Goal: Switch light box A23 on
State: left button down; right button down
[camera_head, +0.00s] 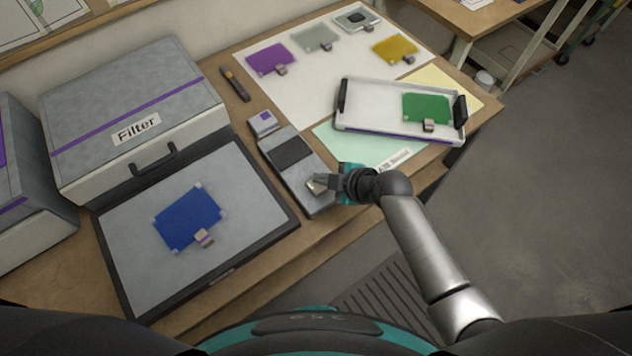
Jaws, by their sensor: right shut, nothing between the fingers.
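A flat black-framed panel with a grey surface (135,255), which looks like a light box, lies at the front left of the table. Its surface looks dull and unlit, and a small mark on its front edge is too small to read, so I cannot confirm A23. A blue glass piece (188,217) with a small clip lies on it. My right gripper (316,185) is shut and empty. It is over or touching the front end of a grey device with a dark window (292,152), right of the panel; contact is unclear. My left gripper is not in view.
A grey box labelled Filter (130,100) stands behind the panel. A white tray (370,118) holding a green piece (428,109) lies at the right. A white sheet (330,75) with purple, grey and yellow pieces is at the back. A small block (263,123) sits behind the grey device.

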jog(key=shift+f, duration=0.1)
jog(key=shift+f+b, duration=0.35)
jog(key=shift+b, duration=0.1)
jog(key=shift+f, duration=0.2)
dwell(0.6)
jog(key=shift+r, duration=0.1)
jog(key=shift+r+p, duration=0.4)
jog(key=shift+r, duration=0.2)
notch_tip(320, 180, up, 6)
jog(key=p, duration=0.5)
